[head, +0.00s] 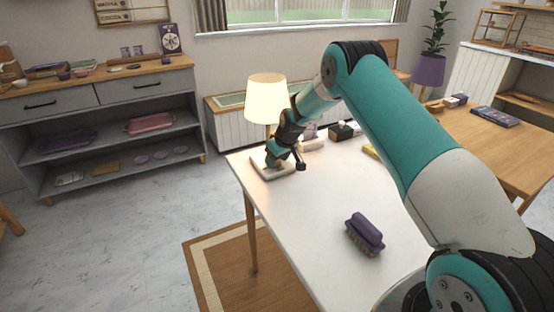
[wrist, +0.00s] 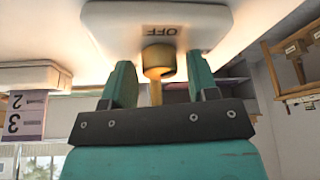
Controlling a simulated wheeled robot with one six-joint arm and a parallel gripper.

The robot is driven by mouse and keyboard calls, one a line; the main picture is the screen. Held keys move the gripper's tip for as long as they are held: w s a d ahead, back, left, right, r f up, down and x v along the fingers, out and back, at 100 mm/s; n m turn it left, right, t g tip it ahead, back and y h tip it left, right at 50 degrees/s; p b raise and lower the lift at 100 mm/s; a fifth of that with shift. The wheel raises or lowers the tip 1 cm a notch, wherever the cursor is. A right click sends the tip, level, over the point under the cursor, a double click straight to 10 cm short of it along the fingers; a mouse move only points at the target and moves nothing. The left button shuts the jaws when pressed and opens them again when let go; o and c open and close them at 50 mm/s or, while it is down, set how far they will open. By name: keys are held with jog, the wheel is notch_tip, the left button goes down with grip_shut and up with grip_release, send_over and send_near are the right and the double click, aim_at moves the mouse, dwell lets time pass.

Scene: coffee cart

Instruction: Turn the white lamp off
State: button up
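The white lamp's lit shade (head: 266,99) glows warm at the far left corner of the white table. Its pale base (head: 259,169) is partly hidden by my gripper (head: 278,163). In the wrist view, the white base (wrist: 110,22) fills the top and bears an upside-down OFF label. A brass-coloured knob (wrist: 158,60) with a thin stem shows beside the label. My gripper (wrist: 160,82) is open, with one teal finger on each side of the knob. Gaps show between the fingers and the knob. The knob is hidden in the head view.
A purple brush (head: 365,232) lies on the white table (head: 305,215). A black box (head: 341,131) and a pale block stand right of the lamp along the far edge. A numbered card (wrist: 27,115) hangs at left in the wrist view. The table's near left is clear.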

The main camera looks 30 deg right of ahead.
jog(key=shift+r, duration=0.1)
jog(key=shift+s+r, duration=0.15)
jog(key=shift+r, duration=0.15)
jog(key=shift+s+d+r+b, duration=0.15)
jog(key=shift+s+r+b, duration=0.1)
jog(key=shift+s+r, duration=0.2)
jog(key=shift+s+d+r+b, duration=0.2)
jog(key=shift+s+r, duration=0.15)
jog(key=shift+r, duration=0.2)
jog(key=s+d, duration=0.1)
jog(key=s, duration=0.6)
jog(key=s+d+b, duration=0.1)
jog(key=s, duration=0.2)
jog(key=shift+s+d, duration=0.35)
jog(key=shift+s, duration=0.05)
